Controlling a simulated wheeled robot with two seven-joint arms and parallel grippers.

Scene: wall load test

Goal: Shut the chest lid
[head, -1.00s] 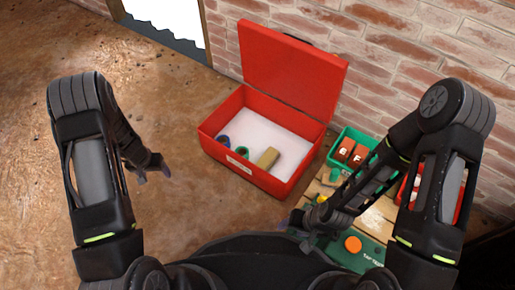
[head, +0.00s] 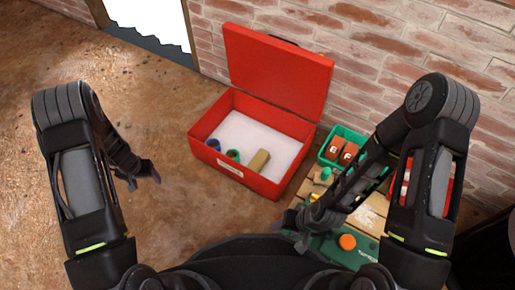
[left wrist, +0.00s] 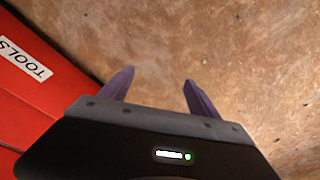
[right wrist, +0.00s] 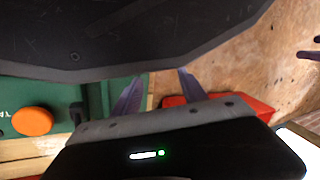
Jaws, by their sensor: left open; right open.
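The red chest (head: 247,176) stands on the floor near the brick wall with its lid (head: 277,75) raised. Inside on the pale bottom are a blue roll (head: 213,145), a green roll (head: 233,155) and a tan block (head: 258,161). My left gripper (head: 143,178) is open and empty over the floor, left of the chest. The left wrist view shows its fingers (left wrist: 152,88) beside the red chest side with a TOOLS label (left wrist: 25,60). My right gripper (head: 296,228) is open over the near edge of the bench; its fingers also show in the right wrist view (right wrist: 158,88).
A wooden bench (head: 369,215) right of the chest holds a green bin (head: 333,150) with red boxes and a green case with an orange knob (head: 347,242). The brick wall (head: 440,50) runs behind. The floor (head: 60,60) on the left is clear.

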